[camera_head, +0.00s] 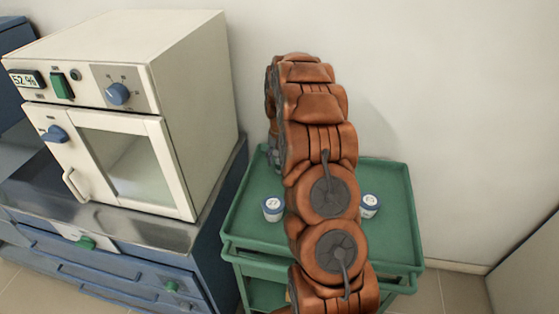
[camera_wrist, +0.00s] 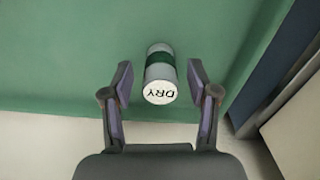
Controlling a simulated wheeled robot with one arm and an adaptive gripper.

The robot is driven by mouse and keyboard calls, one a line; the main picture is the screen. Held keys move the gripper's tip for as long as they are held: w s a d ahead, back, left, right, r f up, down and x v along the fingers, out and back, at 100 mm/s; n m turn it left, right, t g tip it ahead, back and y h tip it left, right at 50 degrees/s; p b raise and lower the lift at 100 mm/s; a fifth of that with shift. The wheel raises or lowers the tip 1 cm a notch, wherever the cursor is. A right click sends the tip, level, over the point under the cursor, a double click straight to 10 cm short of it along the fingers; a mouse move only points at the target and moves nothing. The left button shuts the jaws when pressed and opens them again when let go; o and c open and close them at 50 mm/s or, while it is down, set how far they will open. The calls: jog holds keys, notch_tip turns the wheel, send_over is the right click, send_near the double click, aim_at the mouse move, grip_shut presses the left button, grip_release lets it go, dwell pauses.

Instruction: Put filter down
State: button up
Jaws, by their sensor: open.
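The filter is most likely the small white cylinder with a dark green band (camera_wrist: 160,72), lettered DRY on its end, in the wrist view. It is over the green cart surface, between the fingers of my gripper (camera_wrist: 160,80). The fingers are open, with a gap on both sides of the cylinder. I cannot tell how it meets the surface. In the head view my orange arm reaches over the green cart (camera_head: 400,232) and hides its middle; the cylinder is not seen there.
Two small white jars with blue markings stand on the cart, one left (camera_head: 272,209) and one right (camera_head: 370,206) of my arm. A cream furnace (camera_head: 185,60) with a shut glass door stands on a blue cabinet at left. A wall is close behind the cart.

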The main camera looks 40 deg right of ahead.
notch_tip(320, 180, up, 11)
jog(key=shift+w+b, duration=0.1)
jog(key=shift+b, duration=1.1)
jog(key=s+a+r+n, duration=0.2)
jog(key=s+a+r, duration=0.2)
jog(key=s+a, duration=0.4)
jog(key=s+a+r+n, duration=0.2)
jog(key=s+a+r, duration=0.2)
jog(key=s+a, duration=0.5)
jog(key=s+a+f+n+g, duration=0.1)
jog(key=s+a, duration=0.4)
jog(key=s, duration=0.6)
jog(key=s+a+f+n, duration=0.3)
jog(key=s+a, duration=0.3)
jog(key=s, duration=0.4)
jog(key=shift+s+g, duration=0.4)
